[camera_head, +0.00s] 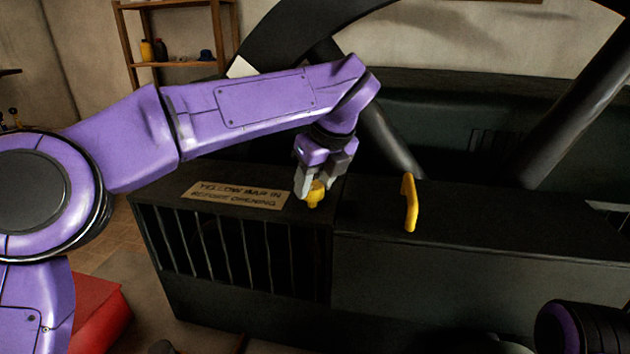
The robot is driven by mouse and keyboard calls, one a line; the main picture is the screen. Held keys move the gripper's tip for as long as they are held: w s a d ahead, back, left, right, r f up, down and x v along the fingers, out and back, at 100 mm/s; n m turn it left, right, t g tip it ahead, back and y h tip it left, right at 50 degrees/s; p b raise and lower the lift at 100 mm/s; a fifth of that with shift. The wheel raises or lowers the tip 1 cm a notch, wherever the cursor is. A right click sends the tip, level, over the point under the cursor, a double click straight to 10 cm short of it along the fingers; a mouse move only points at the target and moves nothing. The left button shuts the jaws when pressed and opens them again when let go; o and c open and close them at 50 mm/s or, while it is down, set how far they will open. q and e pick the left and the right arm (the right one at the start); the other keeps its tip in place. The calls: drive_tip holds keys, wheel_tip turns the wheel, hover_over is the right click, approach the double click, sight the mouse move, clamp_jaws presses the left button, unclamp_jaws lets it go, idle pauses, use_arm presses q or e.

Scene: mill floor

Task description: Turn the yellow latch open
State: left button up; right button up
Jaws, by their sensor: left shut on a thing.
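The yellow latch (314,198) is a small yellow piece on top of the dark cabinet, near the front edge and just right of a sign. My left gripper (308,188) reaches down from above and is shut on it. The fingers hide part of the latch, so I cannot tell how far it is turned. A yellow handle (410,204) stands upright on the cabinet further right, apart from the gripper. My right gripper is out of view.
The sign (236,194) reads "YELLOW BAR IN BEFORE OPENING". The dark cabinet (480,275) has a barred front at left. Dark wheel spokes (580,90) rise behind. A wooden shelf (178,63) with bottles stands at back left. A red object (98,310) is at lower left.

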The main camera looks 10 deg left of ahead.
use_arm(q)
drive_tip(key=o, duration=1.1)
drive_tip(key=shift+w+f, duration=0.1)
drive_tip(key=shift+c, duration=0.2)
drive_tip(key=p+v, duration=0.1)
drive_tip(key=v, duration=0.9)
drive_tip(key=shift+r, duration=0.3)
